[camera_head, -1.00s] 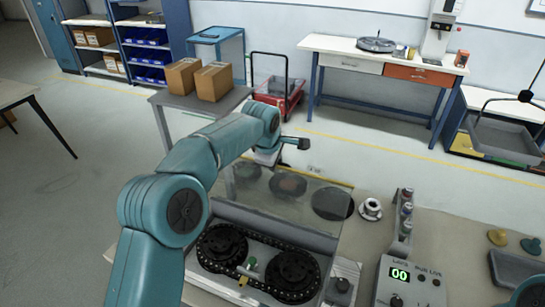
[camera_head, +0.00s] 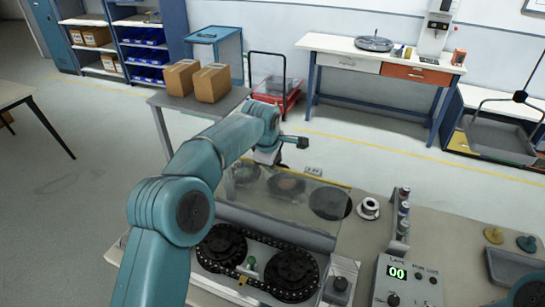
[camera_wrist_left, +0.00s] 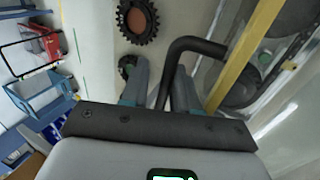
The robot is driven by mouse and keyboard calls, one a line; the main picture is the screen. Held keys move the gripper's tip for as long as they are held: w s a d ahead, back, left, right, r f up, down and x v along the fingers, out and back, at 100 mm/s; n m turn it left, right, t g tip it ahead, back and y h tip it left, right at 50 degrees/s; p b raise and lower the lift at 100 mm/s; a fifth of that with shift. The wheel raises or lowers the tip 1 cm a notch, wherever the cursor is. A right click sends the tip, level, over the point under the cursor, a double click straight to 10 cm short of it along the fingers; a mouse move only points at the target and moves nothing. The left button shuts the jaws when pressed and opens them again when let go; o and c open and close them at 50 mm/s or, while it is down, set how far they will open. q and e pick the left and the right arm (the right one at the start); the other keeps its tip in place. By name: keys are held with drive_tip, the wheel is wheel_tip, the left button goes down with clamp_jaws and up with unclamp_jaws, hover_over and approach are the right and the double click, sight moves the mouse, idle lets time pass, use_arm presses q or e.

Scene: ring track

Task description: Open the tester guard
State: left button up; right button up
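The tester guard (camera_head: 285,208) is a clear panel with a yellow top edge. It stands tilted up behind the sprockets and chain (camera_head: 262,262) of the tester, which lie uncovered in front of it. My left arm reaches over the tester from the left, with its gripper (camera_head: 268,156) at the guard's upper left edge. In the left wrist view the black bent guard handle (camera_wrist_left: 195,45) runs between the left fingers (camera_wrist_left: 160,88), with narrow gaps that make them look open around it. The yellow edge (camera_wrist_left: 243,55) is beside it. My right gripper is out of view.
A control box reading 00 (camera_head: 408,283) stands right of the tester, near a rack of small cans (camera_head: 402,212) and a white flanged part (camera_head: 369,208). A grey table with cartons (camera_head: 212,82) stands beyond. Open floor lies to the left.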

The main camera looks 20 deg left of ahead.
use_arm(q)
drive_tip(key=shift+s+r, duration=0.1)
drive_tip(key=shift+r, duration=0.35)
drive_tip(key=b+v, duration=0.1)
drive_tip(key=v, duration=1.4)
drive_tip(key=shift+s+r, duration=0.15)
drive_tip(key=shift+s, duration=0.1)
